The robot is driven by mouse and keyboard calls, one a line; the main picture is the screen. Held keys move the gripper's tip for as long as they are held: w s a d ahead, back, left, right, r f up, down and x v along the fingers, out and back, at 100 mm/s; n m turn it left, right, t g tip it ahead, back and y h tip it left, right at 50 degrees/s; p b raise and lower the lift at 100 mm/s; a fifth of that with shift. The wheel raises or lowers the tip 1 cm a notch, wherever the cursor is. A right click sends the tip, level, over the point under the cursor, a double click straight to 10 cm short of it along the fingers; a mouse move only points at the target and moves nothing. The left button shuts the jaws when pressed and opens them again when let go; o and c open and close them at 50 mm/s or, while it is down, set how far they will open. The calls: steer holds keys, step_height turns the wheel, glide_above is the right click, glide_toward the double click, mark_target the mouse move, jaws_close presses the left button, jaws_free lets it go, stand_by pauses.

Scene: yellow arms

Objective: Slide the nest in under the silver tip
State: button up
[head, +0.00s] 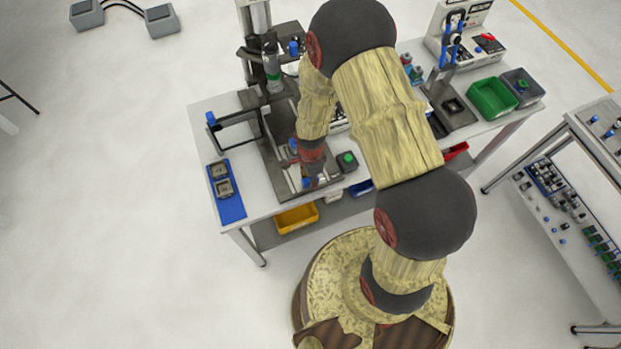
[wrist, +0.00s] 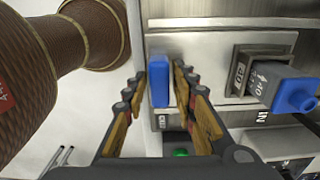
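In the wrist view a blue upright block (wrist: 159,80), like a handle, stands between the fingers of my gripper (wrist: 160,92). The fingers are apart, with a narrow gap on each side of the block. To its right is a dark square nest (wrist: 241,78) with a grey, blue-ended piece (wrist: 280,88) at it; whether the piece is seated I cannot tell. The word IN is printed nearby. In the head view my gripper (head: 309,177) is low over the front of the press plate (head: 275,157). A grey-green cylinder (head: 272,72) hangs from the column; its silver tip is not clear.
A blue mat (head: 231,208) with two grey square pieces lies at the table's left. A dark box with a green button (head: 347,161) stands right of my gripper. A yellow bin (head: 297,218) is below the front edge. Green and grey bins (head: 491,98) stand back right.

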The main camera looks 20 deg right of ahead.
steer(key=c, duration=0.6)
jaws_close()
